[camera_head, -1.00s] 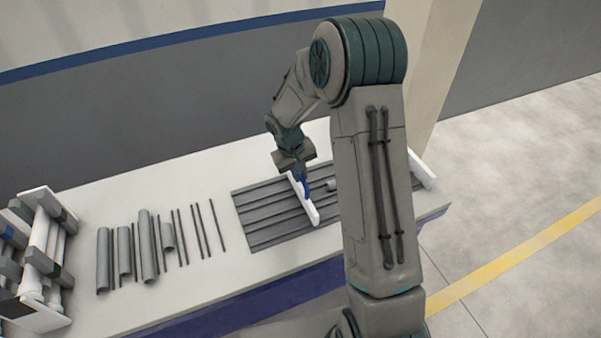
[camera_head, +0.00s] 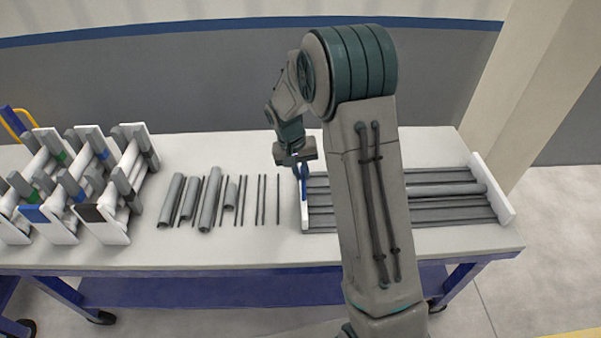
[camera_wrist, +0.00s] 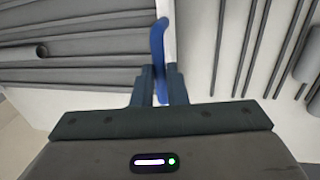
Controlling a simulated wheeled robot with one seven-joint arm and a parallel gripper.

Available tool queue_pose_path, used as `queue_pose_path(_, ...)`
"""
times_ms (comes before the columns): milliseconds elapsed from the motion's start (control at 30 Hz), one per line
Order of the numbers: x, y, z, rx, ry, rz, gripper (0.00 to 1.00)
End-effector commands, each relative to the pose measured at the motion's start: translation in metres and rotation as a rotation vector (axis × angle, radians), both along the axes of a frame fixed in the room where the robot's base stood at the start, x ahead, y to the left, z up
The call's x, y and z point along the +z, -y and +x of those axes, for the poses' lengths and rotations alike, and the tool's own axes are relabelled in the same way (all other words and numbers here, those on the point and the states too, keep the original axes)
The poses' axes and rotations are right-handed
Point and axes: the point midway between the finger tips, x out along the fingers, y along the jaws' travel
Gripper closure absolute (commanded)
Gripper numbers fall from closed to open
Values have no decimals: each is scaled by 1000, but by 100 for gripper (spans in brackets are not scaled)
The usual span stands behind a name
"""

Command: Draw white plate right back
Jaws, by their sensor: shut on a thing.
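A narrow white plate (camera_head: 305,212) with a blue handle stands upright at the left end of the grey grooved bed (camera_head: 322,216). My gripper (camera_head: 303,166) is above it, shut on the blue handle. In the wrist view the blue handle (camera_wrist: 157,42) rises between my two fingers (camera_wrist: 160,88), and the white plate (camera_wrist: 168,25) runs beside it along the bed's edge. A second white plate (camera_head: 491,189) stands at the bed's right end. A grey pipe (camera_head: 445,189) lies in the bed; my arm hides part of the bed.
Several loose grey pipes (camera_head: 208,200) and thin rods (camera_head: 263,200) lie on the white table (camera_head: 230,252) to the left of the bed. White racks (camera_head: 115,225) holding pipes stand at the far left. A narrow clear strip lies between the plate and the nearest rod.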

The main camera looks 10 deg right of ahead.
Motion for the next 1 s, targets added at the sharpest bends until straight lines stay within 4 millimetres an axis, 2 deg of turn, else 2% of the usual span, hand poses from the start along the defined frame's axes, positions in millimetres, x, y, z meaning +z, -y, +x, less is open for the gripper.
queue_pose_path(233, 0, -6, 0, 7, 0, 5, 100)
queue_pose_path(267, 0, -7, 0, 7, 1, 5, 85)
queue_pose_path(333, 0, -7, 0, 8, 1, 5, 66)
queue_pose_path(600, 1, -2, 0, 2, 2, 3, 66)
queue_pose_path(733, 8, -4, 1, 2, 4, 2, 66)
queue_pose_path(867, 29, -8, 2, 3, 6, 4, 66)
queue_pose_path(1000, 61, -15, 3, 6, 8, 4, 66)
